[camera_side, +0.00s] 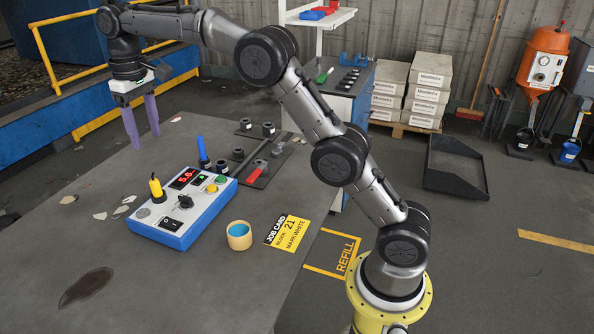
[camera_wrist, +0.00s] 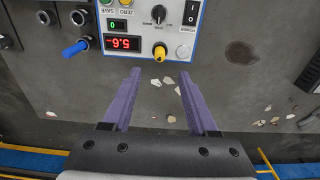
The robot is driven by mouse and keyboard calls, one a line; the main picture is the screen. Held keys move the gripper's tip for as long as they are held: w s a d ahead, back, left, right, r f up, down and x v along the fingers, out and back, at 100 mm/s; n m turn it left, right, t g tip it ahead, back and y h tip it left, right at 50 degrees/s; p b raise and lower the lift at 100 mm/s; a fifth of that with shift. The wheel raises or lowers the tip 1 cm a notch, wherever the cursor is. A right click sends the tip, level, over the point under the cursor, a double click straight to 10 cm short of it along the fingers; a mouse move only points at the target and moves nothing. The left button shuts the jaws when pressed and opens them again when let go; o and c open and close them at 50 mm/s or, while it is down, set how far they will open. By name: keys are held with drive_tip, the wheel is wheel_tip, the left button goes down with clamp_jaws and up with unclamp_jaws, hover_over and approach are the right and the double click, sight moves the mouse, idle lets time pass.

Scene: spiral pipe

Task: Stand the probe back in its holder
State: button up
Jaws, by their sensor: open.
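The blue and white meter box (camera_side: 182,210) stands on the grey table with a lit red display, knobs and buttons. A yellow-handled piece that looks like the probe (camera_side: 155,188) stands nearly upright at the box's left end; it also shows in the wrist view (camera_wrist: 160,51). Its lower end is hidden, so I cannot tell how it is seated. A blue stick (camera_side: 201,149) stands in a black base behind the box; it shows in the wrist view too (camera_wrist: 75,48). My gripper (camera_side: 147,141) is open and empty, apart from the box, its purple fingers (camera_wrist: 160,73) pointing down.
Black cups and a dark plate (camera_side: 262,165) lie behind the box. A yellow cup with a blue inside (camera_side: 239,236) and a job card (camera_side: 287,233) lie to its right. Pale chips (camera_side: 115,211) and a dark stain (camera_side: 86,287) mark the table. The front of the table is clear.

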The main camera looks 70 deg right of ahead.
drive_tip(key=s+r+t, duration=0.1)
drive_tip(key=s+r, duration=0.2)
drive_tip(key=s, duration=0.6)
drive_tip(key=s+r+t, duration=0.2)
drive_tip(key=s+r, duration=0.2)
drive_tip(key=s, duration=0.6)
drive_tip(key=s+f+t, duration=0.1)
drive_tip(key=s+f, duration=0.4)
drive_tip(key=s, duration=0.4)
drive_tip(key=s+f+t, duration=0.1)
drive_tip(key=s+f, duration=0.4)
drive_tip(key=s, duration=0.5)
drive_tip(key=shift+d, duration=0.45)
